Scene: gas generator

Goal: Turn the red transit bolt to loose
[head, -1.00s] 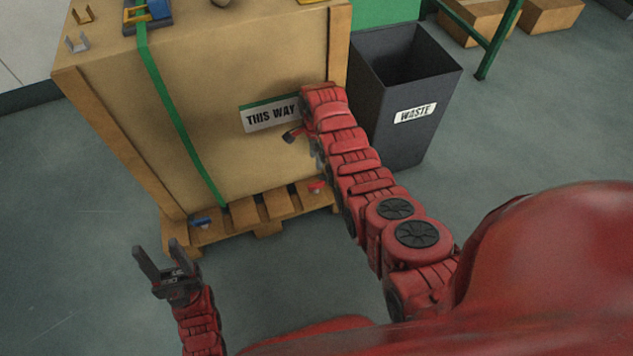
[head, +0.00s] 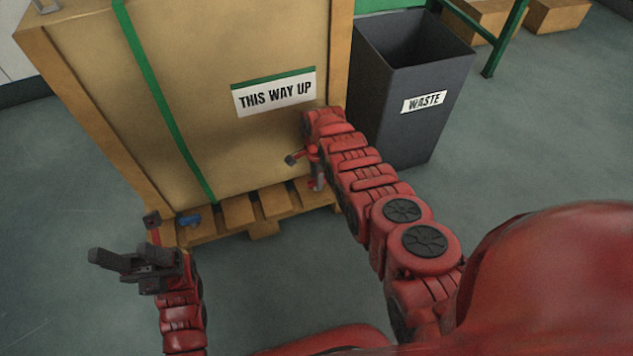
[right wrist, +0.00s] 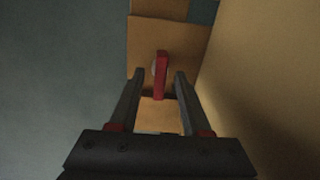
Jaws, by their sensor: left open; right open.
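The red transit bolt (right wrist: 160,76) shows in the right wrist view as an upright red bar on the wooden pallet. My right gripper (right wrist: 158,92) is open, with one finger on each side of the bar and gaps between; whether the tips reach down to its level I cannot tell. In the head view my right gripper (head: 318,174) is low in front of the crate's right corner and mostly hides the bolt. My left gripper (head: 128,240) is open and empty, in front of the pallet's left end.
A large crate (head: 215,45) marked THIS WAY UP stands on the pallet (head: 240,213). A grey waste bin (head: 405,125) stands close to the right of my right arm. The floor in front is clear.

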